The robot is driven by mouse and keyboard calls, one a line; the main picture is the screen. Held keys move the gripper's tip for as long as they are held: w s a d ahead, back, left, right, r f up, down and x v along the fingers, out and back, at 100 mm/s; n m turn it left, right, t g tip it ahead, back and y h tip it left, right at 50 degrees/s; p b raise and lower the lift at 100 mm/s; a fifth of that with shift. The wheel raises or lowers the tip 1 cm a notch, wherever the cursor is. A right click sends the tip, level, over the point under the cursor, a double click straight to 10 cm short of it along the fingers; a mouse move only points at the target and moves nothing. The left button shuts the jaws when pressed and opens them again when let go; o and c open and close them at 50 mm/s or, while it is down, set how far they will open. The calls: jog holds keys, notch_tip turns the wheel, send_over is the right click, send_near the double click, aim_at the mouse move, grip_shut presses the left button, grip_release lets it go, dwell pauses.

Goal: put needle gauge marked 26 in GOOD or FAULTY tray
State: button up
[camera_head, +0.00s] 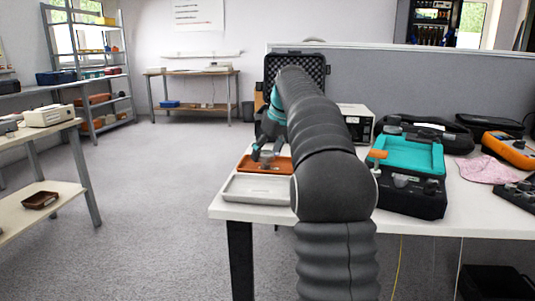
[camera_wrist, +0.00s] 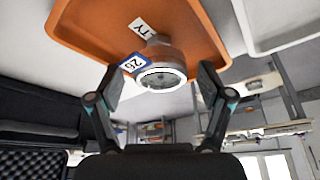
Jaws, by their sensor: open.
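The needle gauge (camera_wrist: 160,55) is a short grey cylinder with a white-rimmed round end, and a blue-edged tag on it reads 26. It is at the orange tray (camera_wrist: 85,20), beside a white label of which "TY" shows. The orange tray also shows in the head view (camera_head: 245,167), at the table's left side. My gripper (camera_wrist: 158,80) is open, with one finger on each side of the gauge and a visible gap to each. In the head view, my gripper (camera_head: 266,153) is low over the orange tray, and the gauge is hard to make out there.
A pale grey tray (camera_head: 258,188) lies in front of the orange one, and its rim shows in the wrist view (camera_wrist: 245,30). An open black foam-lined case (camera_head: 312,62) stands behind. To the right are a teal-topped device (camera_head: 410,155), an orange meter (camera_head: 510,149) and a pink cloth (camera_head: 487,169).

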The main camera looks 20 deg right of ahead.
jog(key=p+v, duration=0.3)
jog(key=v, duration=0.8)
jog(key=shift+r, duration=0.3)
jog(key=shift+s, duration=0.15)
jog(key=s+a+f+m+h, duration=0.15)
jog(key=s+a+f, duration=0.25)
jog(key=s+a, duration=1)
jog(key=s+a+f+m, duration=0.1)
jog(key=s+a+f, duration=0.2)
jog(key=s+f, duration=0.6)
jog(key=s+a+f+m+t, duration=0.1)
jog(key=s+a+f, duration=0.2)
jog(key=s+f, duration=0.5)
jog(key=shift+s+f+p, duration=0.4)
jog(key=shift+s, duration=0.9)
